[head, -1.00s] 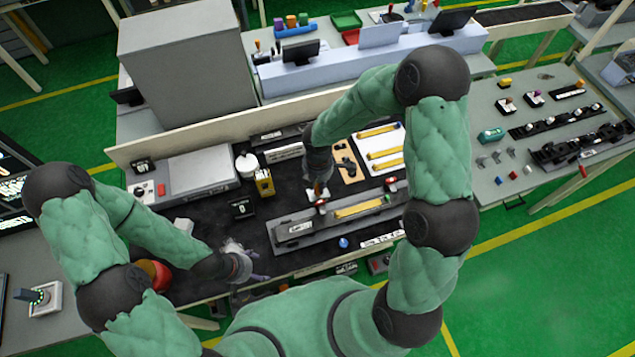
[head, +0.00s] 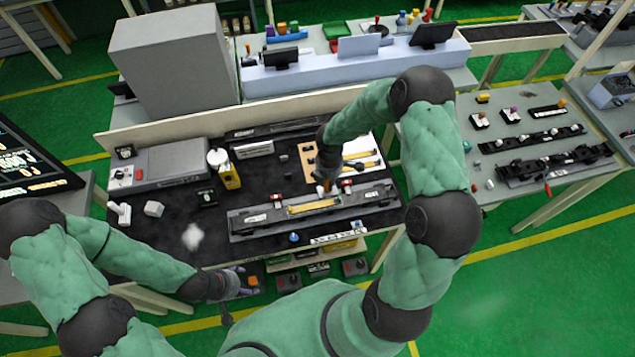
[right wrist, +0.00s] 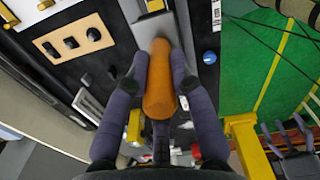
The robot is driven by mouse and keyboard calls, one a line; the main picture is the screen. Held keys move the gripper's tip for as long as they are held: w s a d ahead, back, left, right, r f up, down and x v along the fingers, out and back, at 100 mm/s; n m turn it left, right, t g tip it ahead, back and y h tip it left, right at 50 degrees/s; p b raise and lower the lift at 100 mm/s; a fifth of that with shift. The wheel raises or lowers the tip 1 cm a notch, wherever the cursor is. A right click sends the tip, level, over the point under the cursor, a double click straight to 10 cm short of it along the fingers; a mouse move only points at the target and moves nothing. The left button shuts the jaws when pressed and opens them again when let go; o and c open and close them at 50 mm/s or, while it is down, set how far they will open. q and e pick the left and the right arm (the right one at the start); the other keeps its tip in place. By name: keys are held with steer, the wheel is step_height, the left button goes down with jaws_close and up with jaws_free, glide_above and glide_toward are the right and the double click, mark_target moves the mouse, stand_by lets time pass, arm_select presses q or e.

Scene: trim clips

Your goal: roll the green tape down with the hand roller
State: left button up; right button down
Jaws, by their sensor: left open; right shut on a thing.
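The hand roller (right wrist: 158,88) has an orange handle, and my right gripper (right wrist: 160,62) is shut on it in the right wrist view. In the head view the right gripper (head: 325,172) is over the far edge of a long grey fixture (head: 250,229), with the orange handle just below it. The fixture carries a yellow strip (head: 312,207) and red-topped clamps at its far side. I cannot make out the green tape or whether the roller touches the work. My left gripper (head: 238,284) is open and empty near the bench's front edge.
A yellow bottle (head: 228,175) and a white canister stand left of the fixture. A tan tool board (head: 309,160) and a white board with yellow strips lie behind it. A blue knob (head: 294,238) is in front.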

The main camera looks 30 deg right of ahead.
mark_target(328, 192)
steer(key=shift+d, duration=0.15)
steer(key=shift+w, duration=0.2)
steer(key=shift+s, duration=0.1)
steer(key=shift+f+b, duration=0.35)
step_height(328, 192, down, 6)
steer(key=b, duration=0.5)
steer(key=shift+s+f, duration=0.1)
steer(key=shift+f, duration=0.2)
stand_by(1.5)
